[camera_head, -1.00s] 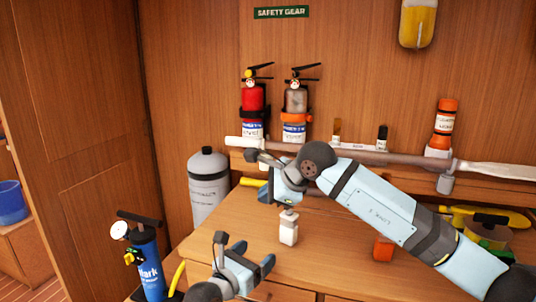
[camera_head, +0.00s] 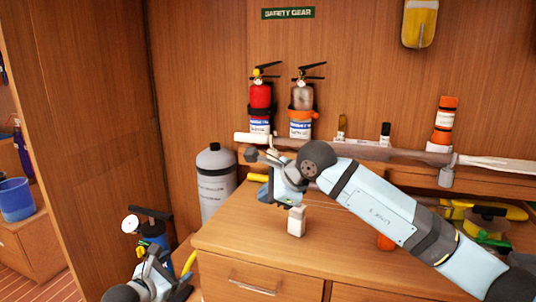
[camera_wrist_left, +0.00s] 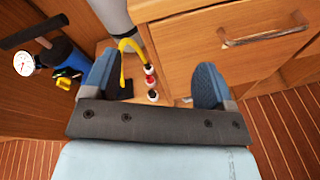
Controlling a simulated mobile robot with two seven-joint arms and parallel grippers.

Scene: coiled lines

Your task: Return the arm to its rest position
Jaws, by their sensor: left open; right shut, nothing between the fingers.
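My left gripper (camera_head: 166,280) is low at the lower left of the head view, in front of the blue pump (camera_head: 153,232) and left of the wooden counter (camera_head: 330,262). In the left wrist view its two blue fingers (camera_wrist_left: 155,82) are wide apart with nothing held between them. A yellow hose and small red, black and white items show beyond them. My right gripper (camera_head: 272,172) is above the counter, in front of the long pole, and is shut and empty. A small white bottle (camera_head: 297,222) shows just below it; whether they touch is unclear.
A grey cylinder (camera_head: 215,183) stands left of the counter. A long pole (camera_head: 375,152) runs along the back. A drawer handle (camera_wrist_left: 262,38) is close right of my left gripper.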

